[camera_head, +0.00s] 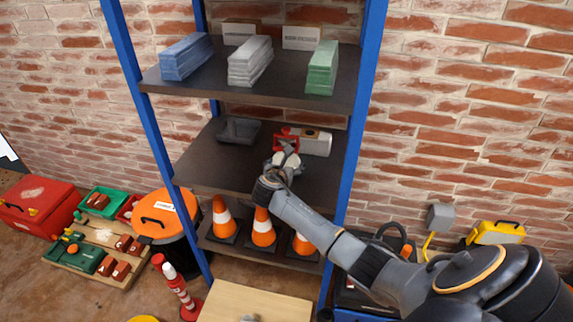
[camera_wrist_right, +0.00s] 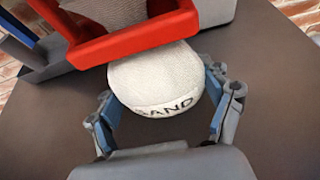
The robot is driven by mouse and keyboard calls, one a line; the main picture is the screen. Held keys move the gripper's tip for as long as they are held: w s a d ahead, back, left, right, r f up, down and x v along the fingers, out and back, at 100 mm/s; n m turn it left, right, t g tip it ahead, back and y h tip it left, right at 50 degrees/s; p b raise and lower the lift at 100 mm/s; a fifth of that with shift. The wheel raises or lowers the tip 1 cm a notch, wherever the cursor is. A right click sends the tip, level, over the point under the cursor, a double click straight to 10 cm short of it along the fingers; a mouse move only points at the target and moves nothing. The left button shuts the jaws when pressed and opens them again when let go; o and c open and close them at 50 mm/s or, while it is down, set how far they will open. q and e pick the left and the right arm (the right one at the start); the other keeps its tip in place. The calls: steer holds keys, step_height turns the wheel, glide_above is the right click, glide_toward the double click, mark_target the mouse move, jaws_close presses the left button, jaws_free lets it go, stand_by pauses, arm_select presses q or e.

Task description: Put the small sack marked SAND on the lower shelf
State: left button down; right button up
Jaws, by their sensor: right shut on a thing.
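The small white sack (camera_wrist_right: 155,80) with dark lettering, of which "SAND" is readable, sits between the fingers of my right gripper (camera_wrist_right: 165,115) in the right wrist view. The gripper is shut on its sides. In the head view my right gripper (camera_head: 284,162) reaches in over the front part of the dark middle shelf (camera_head: 215,165), and hides most of the sack. I cannot tell whether the sack touches the shelf. Below it is another shelf (camera_head: 284,255) with orange cones. My left gripper is not in view.
A red frame-like object (camera_wrist_right: 135,40) is close behind the sack. A white box (camera_head: 317,144) and a grey tray (camera_head: 238,130) stand on the same shelf. Blue (camera_head: 187,57), white (camera_head: 250,62) and green (camera_head: 322,68) stacks fill the shelf above. Blue posts (camera_head: 363,95) flank the shelves.

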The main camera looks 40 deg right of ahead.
steer(key=o, duration=1.7)
steer(key=p+v, duration=0.1)
steer(key=v, duration=1.1)
steer(key=shift+s, duration=0.1)
steer(key=shift+a, duration=0.1)
